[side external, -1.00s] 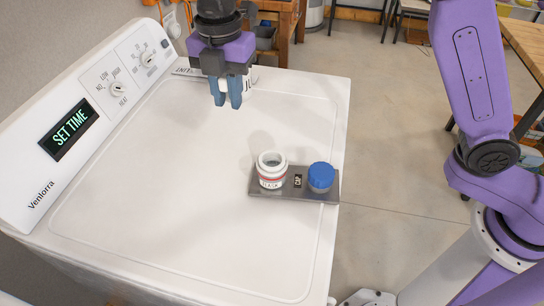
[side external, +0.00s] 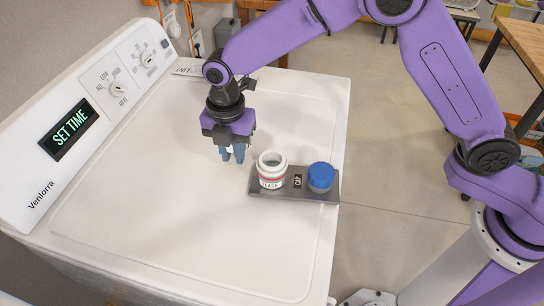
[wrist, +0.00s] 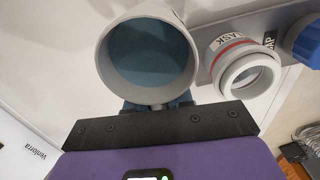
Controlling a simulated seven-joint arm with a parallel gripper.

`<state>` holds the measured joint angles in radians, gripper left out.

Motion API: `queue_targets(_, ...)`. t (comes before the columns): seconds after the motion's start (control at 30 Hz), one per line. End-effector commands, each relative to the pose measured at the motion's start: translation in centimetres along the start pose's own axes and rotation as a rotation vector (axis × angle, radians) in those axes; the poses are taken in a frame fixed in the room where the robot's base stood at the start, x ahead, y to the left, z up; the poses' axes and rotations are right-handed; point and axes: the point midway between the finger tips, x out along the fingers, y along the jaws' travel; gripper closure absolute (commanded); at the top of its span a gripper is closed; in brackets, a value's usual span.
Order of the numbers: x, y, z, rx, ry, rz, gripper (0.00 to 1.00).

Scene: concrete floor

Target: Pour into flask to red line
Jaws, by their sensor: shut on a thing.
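The white flask (side external: 271,170) stands upright and open-mouthed on a dark grey tray (side external: 297,195) on the white machine top. It has a label and a red line around it; both also show on the flask in the wrist view (wrist: 237,66). My gripper (side external: 232,155), with blue fingers pointing down, is just left of and behind the flask, apart from it. In the wrist view it is shut on a round, grey-rimmed container (wrist: 103,52), mouth toward the camera, left of the flask. The container's inside looks teal; I cannot tell whether that is contents. It is not clearly visible from the side.
A blue cap (side external: 321,176) sits on the tray's right end, beside a "CAP" label (side external: 298,181). A control panel (side external: 100,105) slopes along the left. The machine top's front and left are clear; its right edge drops to the floor.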

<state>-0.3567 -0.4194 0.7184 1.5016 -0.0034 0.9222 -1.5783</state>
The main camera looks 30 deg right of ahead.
Motion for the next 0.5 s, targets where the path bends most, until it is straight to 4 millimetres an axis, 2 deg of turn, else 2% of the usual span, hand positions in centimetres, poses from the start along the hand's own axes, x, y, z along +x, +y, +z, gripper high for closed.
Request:
queue_targets(0.17,0.95,0.02,0.01,0.000,0.000,0.001,1.00)
queue_targets(0.5,0.97,-0.03,-0.01,0.000,-0.004,0.007,1.00)
